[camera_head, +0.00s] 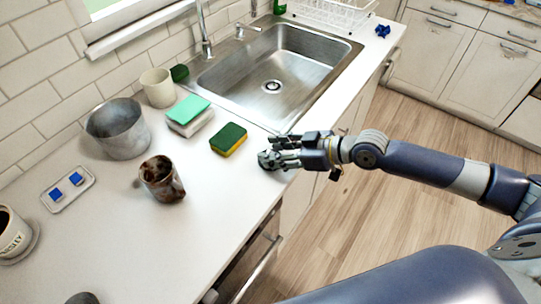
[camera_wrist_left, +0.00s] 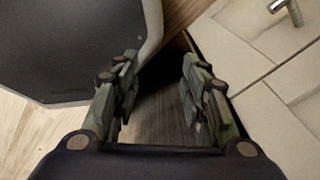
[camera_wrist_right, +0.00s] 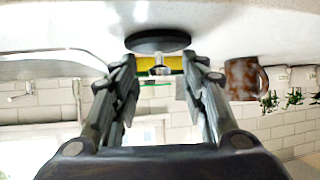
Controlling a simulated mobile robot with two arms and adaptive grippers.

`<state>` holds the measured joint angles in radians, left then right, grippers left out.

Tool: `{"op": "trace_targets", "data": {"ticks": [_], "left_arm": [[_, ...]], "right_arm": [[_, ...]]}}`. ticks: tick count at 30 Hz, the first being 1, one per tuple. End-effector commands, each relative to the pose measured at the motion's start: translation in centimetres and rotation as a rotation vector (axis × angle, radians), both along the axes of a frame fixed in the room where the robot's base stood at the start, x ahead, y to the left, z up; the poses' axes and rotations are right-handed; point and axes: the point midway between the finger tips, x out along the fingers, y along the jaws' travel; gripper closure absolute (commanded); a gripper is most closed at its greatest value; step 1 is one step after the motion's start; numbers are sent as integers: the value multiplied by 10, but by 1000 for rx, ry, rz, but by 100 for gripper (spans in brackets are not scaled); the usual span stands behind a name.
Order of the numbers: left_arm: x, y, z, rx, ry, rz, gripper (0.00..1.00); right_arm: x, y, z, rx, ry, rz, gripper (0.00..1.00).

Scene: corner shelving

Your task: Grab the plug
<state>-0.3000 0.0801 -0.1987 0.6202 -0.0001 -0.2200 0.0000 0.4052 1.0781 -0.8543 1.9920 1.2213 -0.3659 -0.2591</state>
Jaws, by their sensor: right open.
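The plug is a dark round disc with a small metal piece at its centre. It shows in the right wrist view (camera_wrist_right: 158,40), lying on the white counter. In the head view the plug (camera_head: 268,161) is partly hidden by my right gripper (camera_head: 280,153) at the counter's front edge, near the sink. In the right wrist view my right gripper (camera_wrist_right: 160,85) is open, its fingers apart, with the plug just beyond the fingertips. My left gripper (camera_wrist_left: 158,80) shows only in its wrist view, open and empty, beside a cabinet front.
A green and yellow sponge (camera_head: 229,139) lies close behind the plug. A brown mug (camera_head: 161,179), a metal pot (camera_head: 118,128), a cream cup (camera_head: 158,88) and a soap tray (camera_head: 67,189) stand further left. The sink (camera_head: 275,75) opens beyond.

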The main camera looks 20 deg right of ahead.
Motion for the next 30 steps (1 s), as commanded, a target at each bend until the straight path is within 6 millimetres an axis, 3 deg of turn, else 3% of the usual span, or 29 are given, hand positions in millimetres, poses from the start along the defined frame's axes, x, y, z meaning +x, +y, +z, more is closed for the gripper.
{"op": "trace_targets", "data": {"ticks": [6, 12, 23, 30], "left_arm": [[0, 0, 0, 0, -1, 0, 60], [1, 0, 0, 0, -1, 0, 60], [1, 0, 1, 0, -1, -1, 60], [1, 0, 11, 0, -1, -2, 60]], "right_arm": [[0, 0, -1, -1, 1, 0, 59], [0, 0, -1, -1, 1, 0, 100], [0, 0, 0, -1, 1, 0, 100], [1, 1, 10, 1, 1, -2, 100]]}}
